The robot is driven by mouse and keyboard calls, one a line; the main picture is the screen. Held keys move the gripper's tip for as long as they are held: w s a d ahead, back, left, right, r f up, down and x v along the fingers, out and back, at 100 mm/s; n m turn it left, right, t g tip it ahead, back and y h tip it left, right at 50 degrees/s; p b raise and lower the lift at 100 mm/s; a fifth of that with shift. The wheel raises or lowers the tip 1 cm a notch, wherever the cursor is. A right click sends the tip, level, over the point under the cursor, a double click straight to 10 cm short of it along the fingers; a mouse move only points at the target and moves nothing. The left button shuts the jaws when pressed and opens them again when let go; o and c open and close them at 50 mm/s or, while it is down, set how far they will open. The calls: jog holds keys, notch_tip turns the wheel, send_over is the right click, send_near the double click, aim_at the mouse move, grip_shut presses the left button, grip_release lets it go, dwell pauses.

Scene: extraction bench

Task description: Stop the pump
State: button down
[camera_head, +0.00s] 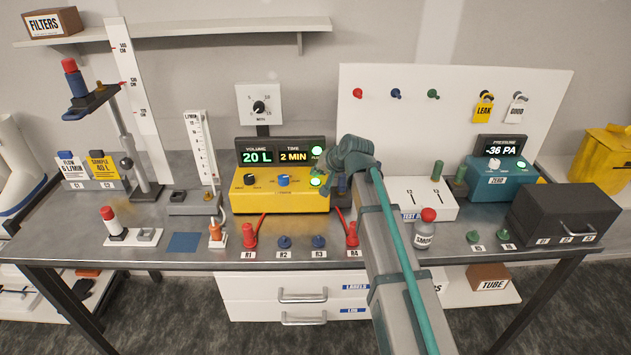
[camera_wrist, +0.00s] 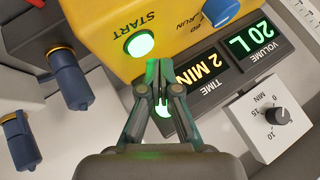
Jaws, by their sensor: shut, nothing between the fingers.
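The yellow pump box (camera_head: 280,203) stands on the bench with a dark display (camera_head: 282,155) above it reading 20 L and 2 MIN. Its round START button (camera_head: 316,181) is lit green; it also shows lit in the wrist view (camera_wrist: 140,42). A second green lamp (camera_head: 317,151) glows beside the TIME readout; the fingers partly cover it in the wrist view. My gripper (camera_wrist: 158,68) is shut and empty, its fingertips close to the START button in that picture. I cannot tell whether they touch anything. In the head view my arm partly hides the gripper.
A blue knob (camera_head: 283,180) and a black knob (camera_head: 250,179) sit on the pump's front. Red and blue plugs stand at R1 to R4 before it. A red-capped bottle (camera_head: 426,229) and a teal pressure unit (camera_head: 494,178) reading -36 PA stand to the right.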

aim_at(317, 181)
jog(key=shift+f, duration=0.15)
dwell(0.4)
jog(key=shift+f, duration=0.3)
jog(key=shift+f+b, duration=0.4)
jog(key=shift+b, duration=0.05)
dwell(0.7)
jog(key=shift+r, duration=0.1)
jog(key=shift+r+p, duration=0.45)
jog(key=shift+r, duration=0.3)
jog(key=shift+r+p, duration=1.35)
jog(key=shift+r, duration=1.2)
